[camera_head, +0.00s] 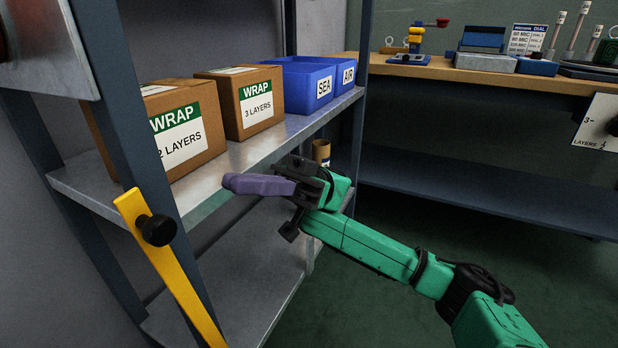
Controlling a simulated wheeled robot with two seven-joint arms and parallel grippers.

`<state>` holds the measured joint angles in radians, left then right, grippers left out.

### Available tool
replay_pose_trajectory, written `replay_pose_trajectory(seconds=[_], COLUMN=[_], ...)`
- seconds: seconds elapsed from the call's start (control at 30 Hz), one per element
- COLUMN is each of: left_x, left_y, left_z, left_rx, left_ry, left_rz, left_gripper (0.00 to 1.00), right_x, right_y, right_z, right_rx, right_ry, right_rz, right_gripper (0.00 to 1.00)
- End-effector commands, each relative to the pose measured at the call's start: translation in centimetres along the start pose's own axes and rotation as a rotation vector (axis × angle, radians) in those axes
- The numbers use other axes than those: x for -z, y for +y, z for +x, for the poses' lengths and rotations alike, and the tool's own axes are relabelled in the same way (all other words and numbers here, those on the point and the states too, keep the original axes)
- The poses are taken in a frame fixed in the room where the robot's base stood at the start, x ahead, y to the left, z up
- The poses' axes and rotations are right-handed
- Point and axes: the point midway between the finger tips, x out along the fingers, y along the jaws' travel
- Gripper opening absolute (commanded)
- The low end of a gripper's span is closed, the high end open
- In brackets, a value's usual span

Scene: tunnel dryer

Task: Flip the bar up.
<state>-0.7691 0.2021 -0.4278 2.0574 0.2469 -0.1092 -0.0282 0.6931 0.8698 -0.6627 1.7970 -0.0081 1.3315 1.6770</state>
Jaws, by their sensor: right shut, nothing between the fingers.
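A yellow bar (179,282) with a round black knob (157,230) runs slantwise at the lower left, in front of the shelf's blue-grey post. Its upper end shows below the shelf's height; its lower end leaves the bottom of the picture. My right gripper (232,183) has purple fingers pointing left, shut with nothing between them. It is in front of the shelf edge, right of the knob and a little higher in the picture, with a gap between. My left gripper is not in view.
A metal shelf (250,152) holds two brown WRAP boxes (183,130) (246,98) and blue SEA and AIR bins (303,82). A wooden bench (420,70) with tools stands behind. A brown roll (321,152) is behind my right wrist. Green floor is open at right.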

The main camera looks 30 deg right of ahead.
Motion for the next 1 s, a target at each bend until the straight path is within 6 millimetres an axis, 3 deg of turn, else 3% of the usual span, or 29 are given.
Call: replay_pose_trajectory(seconds=[0.2, 0.4, 1.0], left_x=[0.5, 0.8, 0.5], left_y=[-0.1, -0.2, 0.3], left_z=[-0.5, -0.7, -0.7], left_rx=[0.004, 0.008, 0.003], left_ry=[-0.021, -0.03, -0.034], left_rz=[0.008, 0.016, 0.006], left_gripper=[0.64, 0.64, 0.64], right_x=[-0.1, -0.2, -0.2], right_y=[0.1, 0.1, 0.0], right_z=[-5.0, -8.3, -8.9], right_rx=[-0.008, -0.008, -0.006], right_ry=[0.001, 0.002, 0.002], right_rz=[0.001, 0.001, 0.0], right_gripper=[0.0, 0.0, 0.0])
